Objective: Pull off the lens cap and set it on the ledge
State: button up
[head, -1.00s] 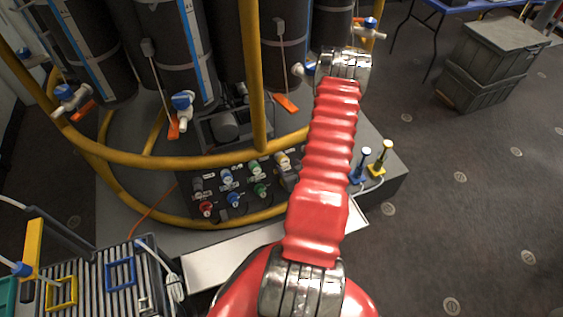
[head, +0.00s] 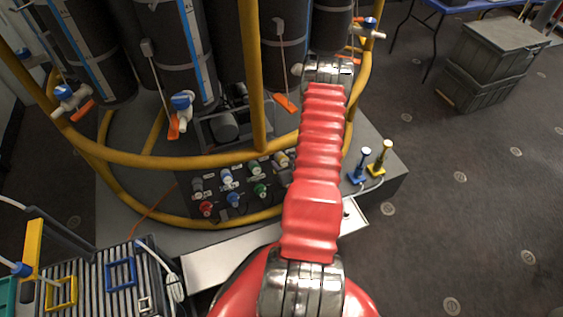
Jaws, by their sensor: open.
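My gripper is not in view; only my red arm shows, reaching up across the middle of the head view. I cannot pick out the lens cap for certain. A pale ledge-like strip (head: 215,263) runs along the front of the grey base, and my arm hides its middle. A small dark spot shows on its right end, too small to identify. A dark rounded device (head: 225,126) sits behind the yellow rail, and I cannot tell what it is.
Yellow rails (head: 258,80) curve around dark cylinders (head: 178,50) with valves. A connector panel (head: 235,190) sits below them. Blue (head: 361,165) and yellow (head: 379,158) upright pieces stand at right. A ribbed case (head: 105,280) is lower left. Grey crates (head: 490,65) stand far right; floor between is open.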

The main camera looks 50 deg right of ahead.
aim_at(285, 162)
jog(key=shift+c, duration=0.2)
dwell(0.6)
grip_shut()
dwell(0.5)
jog(key=shift+s+r, duration=0.15)
jog(key=shift+v, duration=1.1)
jog(key=shift+s+a+r, duration=0.15)
jog(key=shift+s, duration=0.1)
jog(key=shift+s+a+r, duration=0.15)
jog(key=shift+s+r, duration=0.05)
jog(key=shift+s, duration=0.05)
jog(key=shift+s+a+r, duration=0.15)
jog(key=shift+s, duration=0.15)
jog(key=shift+s+a+r, duration=0.3)
jog(key=shift+s+r, duration=0.05)
jog(key=shift+s, duration=0.1)
